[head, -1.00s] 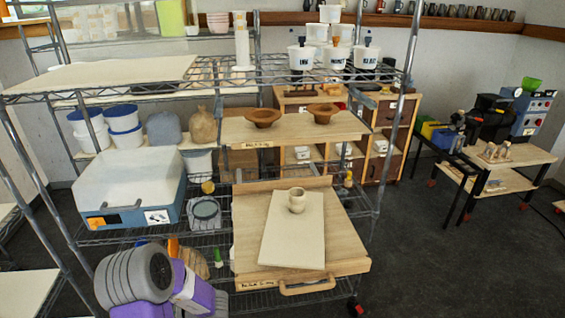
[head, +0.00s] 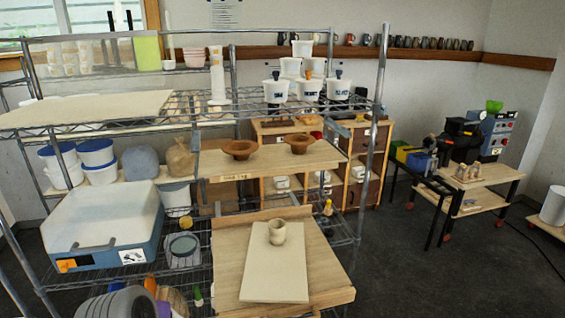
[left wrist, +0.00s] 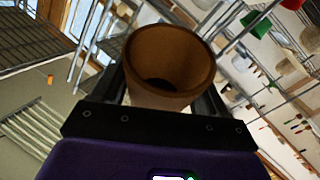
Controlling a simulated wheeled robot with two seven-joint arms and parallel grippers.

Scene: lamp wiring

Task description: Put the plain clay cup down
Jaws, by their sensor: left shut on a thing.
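A brown clay cup (left wrist: 170,62), plain and open at the rim, fills the upper middle of the left wrist view. My left gripper (left wrist: 163,95) is shut on it, with dark fingers on either side. The held cup is not visible in the head view, where only a grey part of my left arm shows at the bottom left. Another pale plain clay cup (head: 277,233) stands upright on a cream board (head: 272,280) on the lower wooden shelf board. My right gripper is not in view.
The wooden board (head: 225,262) has bare room around the cream board. Two brown bowls (head: 239,149) (head: 300,143) sit on the shelf above. A blue-and-white tub (head: 105,225) stands at left. A cream slab (head: 85,108) lies bare on the top shelf.

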